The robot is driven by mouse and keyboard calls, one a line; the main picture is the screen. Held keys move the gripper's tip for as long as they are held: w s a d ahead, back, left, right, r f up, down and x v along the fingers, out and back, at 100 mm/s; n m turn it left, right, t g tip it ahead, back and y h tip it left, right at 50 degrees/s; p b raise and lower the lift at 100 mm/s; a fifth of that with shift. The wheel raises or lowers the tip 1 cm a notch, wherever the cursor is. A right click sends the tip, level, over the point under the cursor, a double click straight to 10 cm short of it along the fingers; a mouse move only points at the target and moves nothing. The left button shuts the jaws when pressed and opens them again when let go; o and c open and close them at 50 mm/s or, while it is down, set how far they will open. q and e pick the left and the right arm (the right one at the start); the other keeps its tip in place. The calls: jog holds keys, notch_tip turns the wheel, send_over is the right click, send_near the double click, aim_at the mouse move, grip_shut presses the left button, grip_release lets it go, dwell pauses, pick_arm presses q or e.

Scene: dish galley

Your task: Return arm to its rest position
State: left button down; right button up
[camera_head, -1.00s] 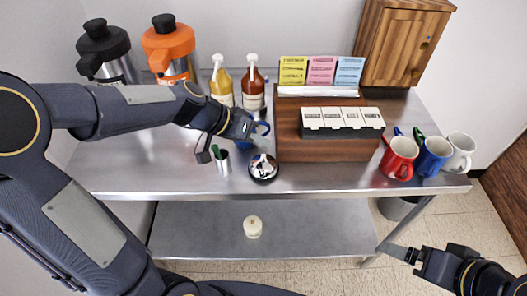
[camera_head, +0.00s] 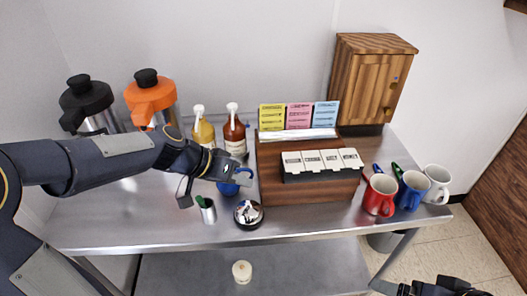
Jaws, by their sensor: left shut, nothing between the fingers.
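My left arm reaches in from the left over the steel counter (camera_head: 130,215). My right gripper (camera_head: 384,287) is low at the bottom right, in front of the counter, cut by the frame's edge. Its fingers are too small to read.
Syrup bottles (camera_head: 235,132) stand behind the left gripper. A wooden organizer (camera_head: 300,192) is to the right, then red (camera_head: 380,196), blue and white mugs. Two dispensers (camera_head: 152,100) stand at back left.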

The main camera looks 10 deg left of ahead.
pick_arm(q)
jog(key=s+a+n+y, duration=0.2)
jog(key=s+a, duration=0.1)
jog(key=s, duration=0.7)
jog(key=s+a+n+t+y, duration=0.1)
jog(key=s+a+n+y, duration=0.1)
jog(key=s, duration=0.9)
jog(key=shift+s+a+r+n, duration=0.2)
jog(key=shift+a+n, duration=0.3)
jog(key=shift+a, duration=0.25)
